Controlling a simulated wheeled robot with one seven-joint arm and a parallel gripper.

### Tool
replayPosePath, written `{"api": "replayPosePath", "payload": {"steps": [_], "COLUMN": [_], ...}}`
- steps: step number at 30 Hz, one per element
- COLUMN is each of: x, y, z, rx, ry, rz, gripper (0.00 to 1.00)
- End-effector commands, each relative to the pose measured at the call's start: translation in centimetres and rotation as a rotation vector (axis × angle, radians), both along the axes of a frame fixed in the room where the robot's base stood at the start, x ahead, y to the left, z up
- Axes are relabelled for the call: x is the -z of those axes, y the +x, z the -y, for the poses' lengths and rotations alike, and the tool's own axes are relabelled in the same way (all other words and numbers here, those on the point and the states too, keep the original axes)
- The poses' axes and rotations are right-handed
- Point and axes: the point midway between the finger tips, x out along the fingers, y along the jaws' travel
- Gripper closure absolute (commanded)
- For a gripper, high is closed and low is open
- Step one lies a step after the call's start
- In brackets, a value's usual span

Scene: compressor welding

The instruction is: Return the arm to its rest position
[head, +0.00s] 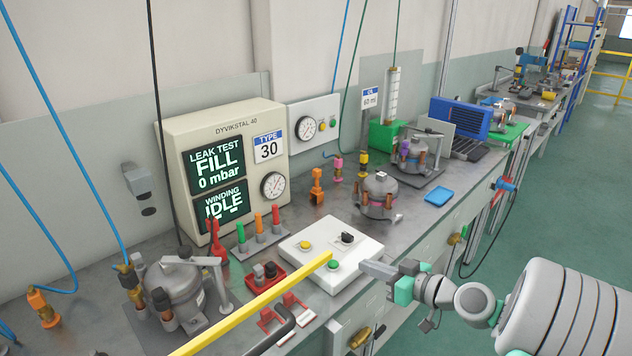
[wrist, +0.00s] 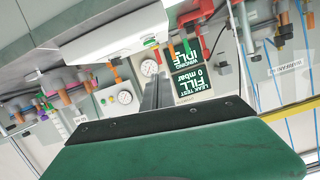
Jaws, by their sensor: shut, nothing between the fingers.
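My gripper (head: 366,266) is at the lower centre right of the head view, its grey fingers closed together and empty. The fingertips are just right of the white control box (head: 300,252), close to its green button (head: 333,264); I cannot tell whether they touch the box. My arm reaches in from the lower right corner. In the wrist view, which looks upside down, the shut fingers (wrist: 156,88) point toward the bench, and the white box (wrist: 110,38) is above them.
The leak tester (head: 225,160) reads FILL, 0 mbar and IDLE. Compressors stand at the front left (head: 175,290), centre (head: 378,195) and farther back (head: 412,155). A yellow bar (head: 255,305) crosses the bench front. The green floor (head: 560,215) at right is open.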

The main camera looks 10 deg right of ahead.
Motion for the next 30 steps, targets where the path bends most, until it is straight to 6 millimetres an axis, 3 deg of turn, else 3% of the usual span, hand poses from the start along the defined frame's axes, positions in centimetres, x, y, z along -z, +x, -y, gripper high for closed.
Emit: {"api": "replayPosePath", "payload": {"steps": [4,7,10,13,16,18,20,23,27,30], "x": [8.5,14.0,17.3,18.4,17.5,15.6,13.6,10.1,4.6,2.4], "y": [-4.0,-8.3,-13.1,-18.2,-22.4,-24.5,-25.1,-23.8,-20.1,-18.9], "z": [0.3,1.2,2.7,4.4,5.3,5.6,5.4,4.2,-0.8,-4.3], "rx": [0.057,0.159,0.295,0.464,0.629,0.732,0.781,0.798,0.662,0.562], "ry": [0.116,0.152,0.159,0.132,0.049,-0.040,-0.129,-0.246,-0.353,-0.401], "rz": [-0.480,-0.798,-1.065,-1.297,-1.458,-1.506,-1.484,-1.348,-1.096,-0.990], "gripper": [1.00,1.00,1.00,1.00,1.00,1.00,1.00,1.00,1.00,1.00]}}
